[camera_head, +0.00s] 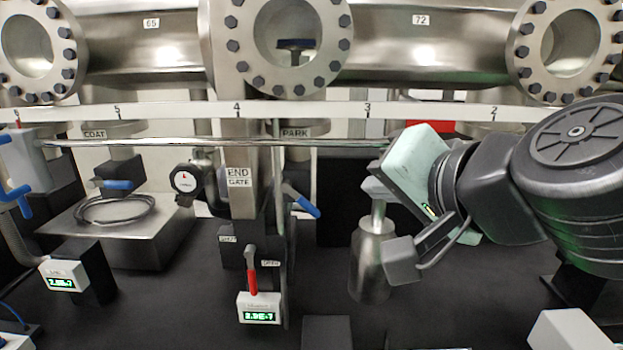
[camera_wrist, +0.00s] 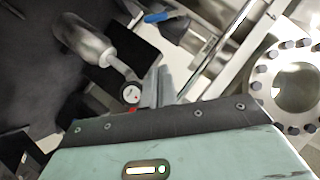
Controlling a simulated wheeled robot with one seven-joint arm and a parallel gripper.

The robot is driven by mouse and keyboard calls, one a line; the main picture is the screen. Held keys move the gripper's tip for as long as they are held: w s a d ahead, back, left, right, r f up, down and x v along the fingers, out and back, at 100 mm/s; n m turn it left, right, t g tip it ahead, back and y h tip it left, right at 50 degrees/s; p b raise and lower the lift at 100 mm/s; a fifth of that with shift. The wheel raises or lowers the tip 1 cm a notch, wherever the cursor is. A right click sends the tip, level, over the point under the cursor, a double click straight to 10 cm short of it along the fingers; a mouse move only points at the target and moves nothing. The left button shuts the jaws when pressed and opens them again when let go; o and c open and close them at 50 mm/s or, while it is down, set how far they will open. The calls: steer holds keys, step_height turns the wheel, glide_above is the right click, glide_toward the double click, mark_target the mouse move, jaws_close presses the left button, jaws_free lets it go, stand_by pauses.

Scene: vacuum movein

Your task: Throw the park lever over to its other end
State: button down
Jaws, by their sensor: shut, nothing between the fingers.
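The park lever (camera_head: 303,203) has a blue handle under the PARK label, just right of the END GATE post. Its handle slants down to the right. My gripper (camera_head: 374,188) is to the right of the lever and apart from it in the head view, over a metal bottle. The fingers also show in the wrist view (camera_wrist: 158,88), shut and empty. A blue handle (camera_wrist: 163,16) on a dark mount shows at the top of the wrist view; I cannot tell which lever it is.
The metal bottle (camera_head: 372,262) stands below my gripper. A round gauge (camera_head: 185,181) is left of the END GATE post (camera_head: 238,200). A red-handled lever (camera_head: 252,282) and another blue lever under COAT (camera_head: 117,184) are nearby.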

mark_target(301, 199)
steer(key=s+a+f+b+x, duration=0.1)
steer(key=b+x, duration=1.1)
steer(key=x, duration=0.1)
steer(key=shift+s+a+f+b, duration=0.25)
steer(key=shift+s+f+b, duration=0.05)
steer(key=shift+s+f, duration=0.1)
steer(key=shift+a+f, duration=0.1)
